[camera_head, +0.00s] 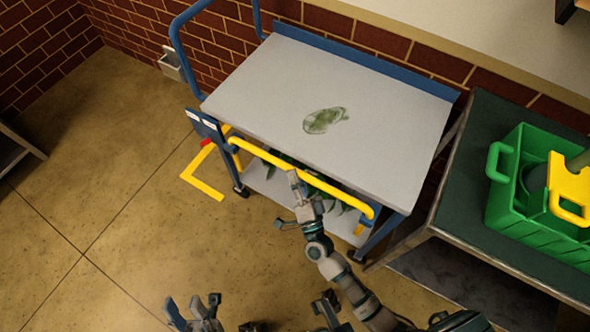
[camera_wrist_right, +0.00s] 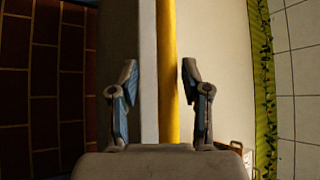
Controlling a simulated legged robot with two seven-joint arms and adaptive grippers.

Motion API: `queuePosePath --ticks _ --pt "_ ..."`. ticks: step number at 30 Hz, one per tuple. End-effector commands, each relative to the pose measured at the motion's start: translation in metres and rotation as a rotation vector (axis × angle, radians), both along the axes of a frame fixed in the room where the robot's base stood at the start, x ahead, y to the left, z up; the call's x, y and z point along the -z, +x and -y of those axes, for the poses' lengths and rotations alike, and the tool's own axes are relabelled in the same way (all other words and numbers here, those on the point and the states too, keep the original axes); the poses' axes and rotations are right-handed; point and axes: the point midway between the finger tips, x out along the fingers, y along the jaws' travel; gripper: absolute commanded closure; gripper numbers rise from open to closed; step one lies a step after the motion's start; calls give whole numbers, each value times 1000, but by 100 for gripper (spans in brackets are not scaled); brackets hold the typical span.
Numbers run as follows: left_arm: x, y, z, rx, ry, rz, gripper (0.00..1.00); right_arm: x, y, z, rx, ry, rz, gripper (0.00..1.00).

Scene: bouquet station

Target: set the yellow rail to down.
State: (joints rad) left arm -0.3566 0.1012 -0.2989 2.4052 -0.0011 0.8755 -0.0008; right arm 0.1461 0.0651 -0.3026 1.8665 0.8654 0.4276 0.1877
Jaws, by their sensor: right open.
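The yellow rail (camera_head: 268,158) runs along the near side of the grey-topped cart (camera_head: 275,85), close to the edge of its top. My right gripper (camera_head: 289,202) is open at the near side of the rail, around the middle of its length. In the right wrist view the rail (camera_wrist_right: 168,60) runs upright between the two spread fingers of my right gripper (camera_wrist_right: 159,90), beside a pale cart edge. I cannot tell whether either finger touches it. My left gripper (camera_head: 194,306) is low at the bottom of the head view, away from the cart, with its fingers apart and empty.
A green-brown smear (camera_head: 325,120) lies on the cart top. A yellow angled floor marking (camera_head: 204,186) is left of the cart. A green crate (camera_head: 515,205) stands on a dark table (camera_head: 462,190) at right.

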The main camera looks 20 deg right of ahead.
Motion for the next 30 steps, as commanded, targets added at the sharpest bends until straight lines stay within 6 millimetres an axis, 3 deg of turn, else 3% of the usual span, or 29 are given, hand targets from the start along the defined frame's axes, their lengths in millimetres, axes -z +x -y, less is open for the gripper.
queuePosePath --ticks 6,12,18,30 --pt "0 0 0 0 0 -1 60 22 -46 0 -2 -2 -7 53" --pt "1 0 0 0 1 -2 60 38 -79 0 -1 1 -8 53" --pt "0 1 0 0 1 -2 60 43 -92 0 0 1 -5 53" --pt "2 2 0 1 1 -5 60 43 -93 0 0 2 -5 53"
